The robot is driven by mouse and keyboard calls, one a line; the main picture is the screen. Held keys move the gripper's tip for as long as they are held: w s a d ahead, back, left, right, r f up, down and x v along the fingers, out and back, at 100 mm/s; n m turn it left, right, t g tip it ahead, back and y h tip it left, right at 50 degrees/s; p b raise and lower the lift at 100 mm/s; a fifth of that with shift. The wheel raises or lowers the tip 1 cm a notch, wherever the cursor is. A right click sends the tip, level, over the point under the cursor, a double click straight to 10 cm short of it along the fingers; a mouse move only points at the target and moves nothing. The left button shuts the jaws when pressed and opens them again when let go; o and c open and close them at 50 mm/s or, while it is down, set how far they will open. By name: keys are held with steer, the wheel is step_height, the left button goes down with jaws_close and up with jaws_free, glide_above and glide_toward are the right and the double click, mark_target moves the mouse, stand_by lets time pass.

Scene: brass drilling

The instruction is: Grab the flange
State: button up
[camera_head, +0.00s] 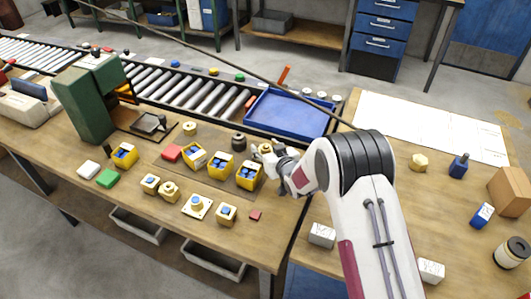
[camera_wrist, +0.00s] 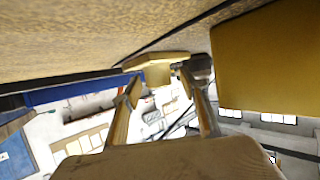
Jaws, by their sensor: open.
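A brass flange (camera_wrist: 155,67) with a wide plate and a short round hub stands on the table in the wrist view. In the head view a small brass piece (camera_head: 265,148) at my fingertips appears to be this flange, partly covered by my gripper (camera_head: 268,157). My gripper (camera_wrist: 160,86) is open, with the flange just beyond and between its two fingertips. I cannot tell whether a finger touches it. A dark round part (camera_wrist: 201,67) is close behind the right fingertip; the head view shows a dark pot (camera_head: 239,141) beside the gripper.
A yellow box (camera_head: 249,176) with blue pieces stands close to my gripper; a large yellow block fills the wrist view's right (camera_wrist: 270,60). More yellow boxes and fixtures (camera_head: 197,206) are left. A blue tray (camera_head: 290,113) lies behind. Another brass part (camera_head: 418,162) is right.

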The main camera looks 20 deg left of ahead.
mark_target(265, 146)
stand_by(0.6)
jaws_close()
steer(key=shift+w+a+r, duration=0.1)
step_height(265, 146, up, 10)
stand_by(0.9)
stand_by(0.4)
